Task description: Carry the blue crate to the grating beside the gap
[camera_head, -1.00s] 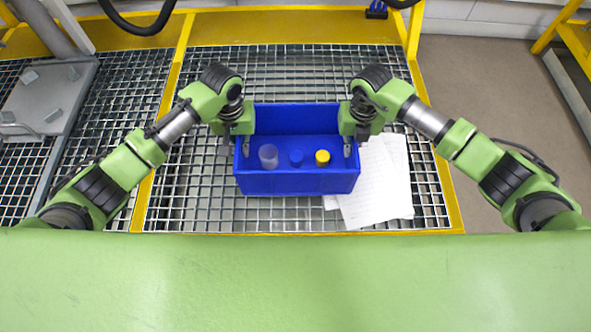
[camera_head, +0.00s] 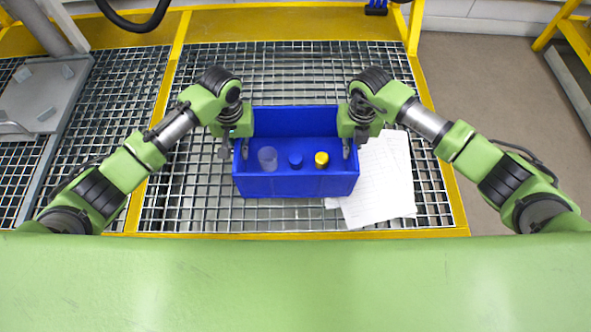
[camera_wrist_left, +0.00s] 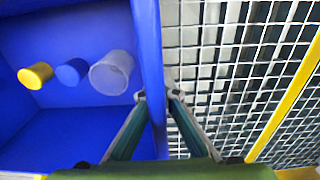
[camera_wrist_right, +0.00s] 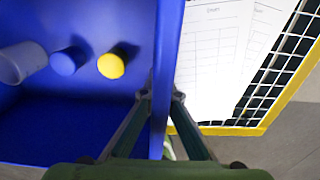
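The blue crate (camera_head: 297,185) is in the middle of the head view, upright, over the grating (camera_head: 190,200). It holds a translucent cup (camera_head: 267,158), a blue cylinder (camera_head: 295,159) and a yellow-topped cylinder (camera_head: 321,159). My left gripper (camera_head: 236,148) is at the crate's left wall; in the left wrist view its fingers (camera_wrist_left: 157,95) pinch that wall. My right gripper (camera_head: 354,147) is at the right wall; in the right wrist view its fingers (camera_wrist_right: 160,99) pinch that wall. The view from above does not settle whether the crate touches the grating. I cannot identify the gap.
White paper sheets (camera_head: 378,185) lie on the grating right of the crate. A yellow frame (camera_head: 440,233) borders the grating. A grey plate (camera_head: 45,95) is at the left, on another grating section. Bare floor (camera_head: 480,100) lies to the right. Open grating shows left of the crate.

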